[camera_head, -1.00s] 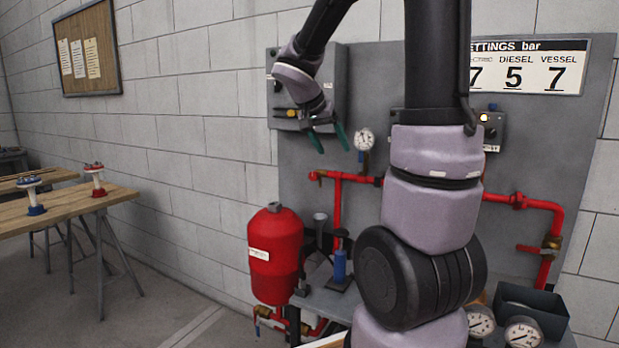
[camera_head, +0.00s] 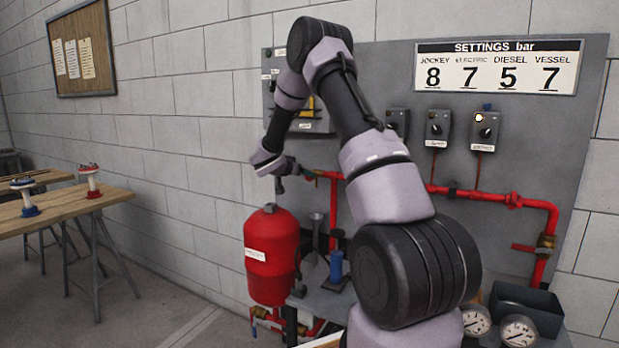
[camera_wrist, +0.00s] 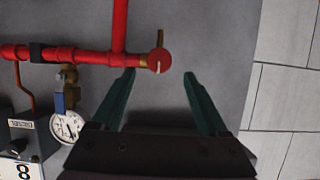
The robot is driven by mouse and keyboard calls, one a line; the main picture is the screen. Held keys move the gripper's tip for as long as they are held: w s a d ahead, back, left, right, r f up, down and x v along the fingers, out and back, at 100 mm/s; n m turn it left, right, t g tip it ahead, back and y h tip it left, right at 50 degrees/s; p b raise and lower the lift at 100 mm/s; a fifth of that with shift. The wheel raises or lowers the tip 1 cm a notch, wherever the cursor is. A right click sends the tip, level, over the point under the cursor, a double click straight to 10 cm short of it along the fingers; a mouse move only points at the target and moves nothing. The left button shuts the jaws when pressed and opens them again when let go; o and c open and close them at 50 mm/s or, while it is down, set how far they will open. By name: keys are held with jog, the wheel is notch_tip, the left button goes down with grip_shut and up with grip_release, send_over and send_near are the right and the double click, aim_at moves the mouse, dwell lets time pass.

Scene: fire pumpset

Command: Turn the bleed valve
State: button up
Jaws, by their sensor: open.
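At the end of the red pipe in the wrist view is a small round red knob (camera_wrist: 159,61) with a white line and a short brass stub (camera_wrist: 160,38); it looks like the bleed valve, though no label shows. My gripper (camera_wrist: 160,75) is open and empty. The knob shows between its two green fingertips, a little nearer the left one; I cannot tell the remaining depth or whether they touch. In the head view my gripper (camera_head: 280,185) is beside the left end of the red pipe (camera_head: 328,174), and my arm hides part of the panel.
A pressure gauge (camera_wrist: 68,126) with a blue-handled brass valve (camera_wrist: 65,102) hangs from the same pipe. A red vessel (camera_head: 271,255) stands below my gripper. Switch boxes (camera_head: 438,128) are on the grey panel right of my arm.

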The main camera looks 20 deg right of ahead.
jog(key=x, duration=0.6)
jog(key=shift+w+d+f, duration=0.2)
jog(key=shift+d, duration=0.1)
grip_shut()
